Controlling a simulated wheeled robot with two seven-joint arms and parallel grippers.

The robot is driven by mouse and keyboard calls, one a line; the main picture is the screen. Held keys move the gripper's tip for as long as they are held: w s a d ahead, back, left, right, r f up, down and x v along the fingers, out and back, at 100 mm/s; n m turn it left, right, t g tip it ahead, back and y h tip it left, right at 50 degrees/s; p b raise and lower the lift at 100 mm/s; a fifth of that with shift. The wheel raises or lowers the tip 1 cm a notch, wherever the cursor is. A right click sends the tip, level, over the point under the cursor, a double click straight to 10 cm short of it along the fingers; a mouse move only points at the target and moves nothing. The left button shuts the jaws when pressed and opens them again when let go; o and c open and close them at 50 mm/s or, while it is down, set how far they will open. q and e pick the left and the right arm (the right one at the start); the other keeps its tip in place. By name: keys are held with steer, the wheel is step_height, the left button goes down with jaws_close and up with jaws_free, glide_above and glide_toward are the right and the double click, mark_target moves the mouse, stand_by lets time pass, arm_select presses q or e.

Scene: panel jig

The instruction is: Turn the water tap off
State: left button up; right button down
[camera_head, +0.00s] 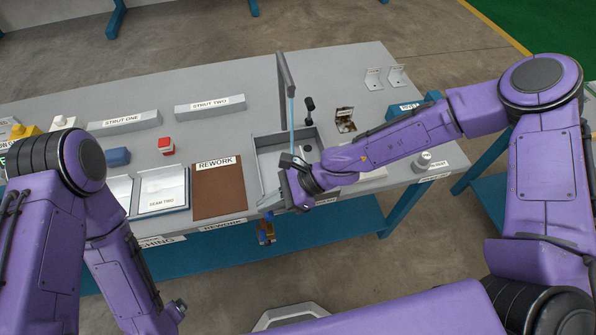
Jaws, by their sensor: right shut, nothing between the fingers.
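The water tap (285,75) is a tall grey post with an arm at its top, at the back of a grey sink basin (264,143). A thin blue stream of water (292,115) runs from it down into the basin. A black lever with a knob (309,108) stands just right of the stream. My right gripper (272,200) is shut and empty at the basin's front edge, in front of the lever and apart from it. My right wrist hides part of the basin. My left arm hangs at the lower left; its gripper is outside the picture.
A small open box (345,120) and metal brackets (385,78) stand to the right. The bench's back middle is clear.

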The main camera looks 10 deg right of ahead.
steer(key=r+p, duration=0.2)
steer(key=r, duration=0.1)
steer(key=shift+d+r, duration=0.2)
steer(key=shift+r, duration=0.05)
arm_select(q)
steer(key=shift+r+b, duration=0.4)
steer(key=shift+r, duration=1.05)
arm_select(e)
step_height(320, 180, up, 9)
steer(key=d, duration=0.2)
